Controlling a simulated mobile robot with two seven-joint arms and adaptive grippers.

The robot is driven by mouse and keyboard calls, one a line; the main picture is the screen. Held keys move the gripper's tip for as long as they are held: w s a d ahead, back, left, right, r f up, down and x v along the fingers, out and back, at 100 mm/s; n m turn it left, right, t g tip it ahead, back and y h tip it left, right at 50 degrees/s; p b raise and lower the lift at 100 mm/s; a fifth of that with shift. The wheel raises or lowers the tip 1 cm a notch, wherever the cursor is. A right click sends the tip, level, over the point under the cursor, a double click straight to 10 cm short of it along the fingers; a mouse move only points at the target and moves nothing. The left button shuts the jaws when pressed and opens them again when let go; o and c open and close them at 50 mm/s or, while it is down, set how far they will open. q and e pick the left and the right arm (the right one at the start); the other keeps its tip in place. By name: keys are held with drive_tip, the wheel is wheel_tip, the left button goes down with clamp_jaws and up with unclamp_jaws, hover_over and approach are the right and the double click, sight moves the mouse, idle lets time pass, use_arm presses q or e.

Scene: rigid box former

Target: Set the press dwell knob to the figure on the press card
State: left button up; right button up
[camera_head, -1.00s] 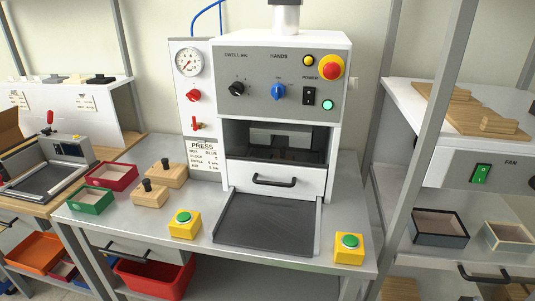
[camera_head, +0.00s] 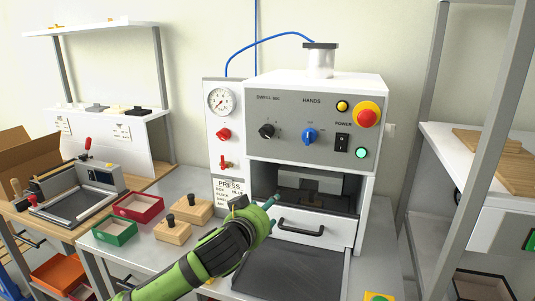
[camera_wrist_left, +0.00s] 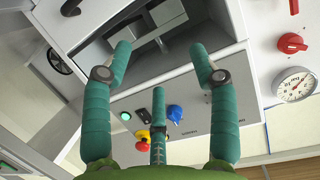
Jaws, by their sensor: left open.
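The black dwell knob (camera_head: 266,131) is on the grey panel of the press, under the "DWELL" label, left of the blue hands knob (camera_head: 309,136). The press card (camera_head: 228,188) hangs below the gauge. Its heading reads PRESS, its smaller lines are too small to read surely, and my arm covers its lower part. My left gripper (camera_head: 272,209) is open and empty in front of the press opening, below and apart from the dwell knob. In the left wrist view, my green fingers (camera_wrist_left: 160,65) are spread and the blue knob (camera_wrist_left: 175,113) shows; the dwell knob appears hidden.
The press drawer (camera_head: 315,227) and dark plate (camera_head: 285,275) lie close to my left gripper. A red knob (camera_head: 223,135) and red valve (camera_head: 225,163) sit beside the panel. Wooden blocks (camera_head: 172,230) and red and green trays (camera_head: 137,208) stand left. A shelf post (camera_head: 425,110) stands right.

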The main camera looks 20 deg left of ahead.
sight(264, 135)
use_arm(q)
drive_tip(key=w+a+r+n+t, duration=0.1)
drive_tip(key=w+a+r+t, duration=0.1)
drive_tip(key=r, duration=0.5)
drive_tip(key=w+a+r+t, duration=0.1)
drive_tip(key=w+a+r, duration=0.1)
drive_tip(key=r, duration=0.6)
drive_tip(key=shift+y, duration=0.4)
drive_tip(key=w, duration=0.1)
drive_tip(key=w+p, duration=0.1)
drive_tip(key=w, duration=0.1)
drive_tip(key=w+p, duration=0.1)
drive_tip(key=shift+w+d, duration=0.25)
drive_tip(key=shift+w, duration=0.15)
drive_tip(key=shift+w+f+p, duration=0.15)
drive_tip(key=shift+w+p, duration=0.25)
drive_tip(key=shift+w, duration=0.6)
drive_tip(key=c, duration=1.2)
